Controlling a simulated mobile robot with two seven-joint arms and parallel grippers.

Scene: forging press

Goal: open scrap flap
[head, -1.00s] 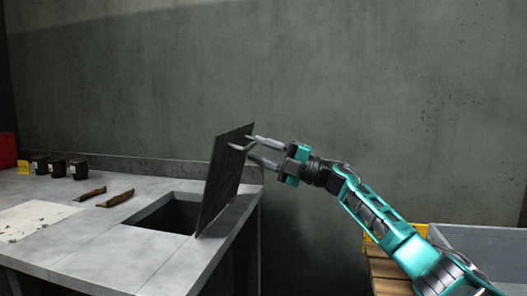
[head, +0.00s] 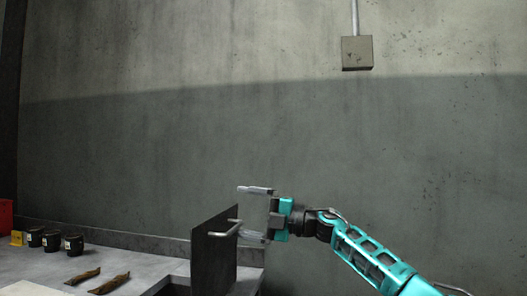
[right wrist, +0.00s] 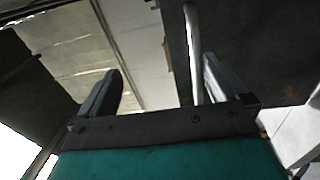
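The scrap flap (head: 214,254) is a dark plate standing roughly upright beside the opening (head: 172,288) in the grey table. My right gripper (head: 244,212) is open at the flap's upper right edge, one finger above the flap's top and the other near the handle. In the right wrist view, the handle (right wrist: 191,50) shows between the spread fingers, nearer the right one, and the dark flap (right wrist: 238,40) lies behind it. Contact cannot be told. My left gripper is not in view.
Several dark cups (head: 52,242), a yellow tag (head: 17,239) and a red object (head: 5,216) stand at the table's left. Two brown pieces (head: 108,284) lie left of the opening. A grey box (head: 357,53) hangs on the wall. Space above the flap is clear.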

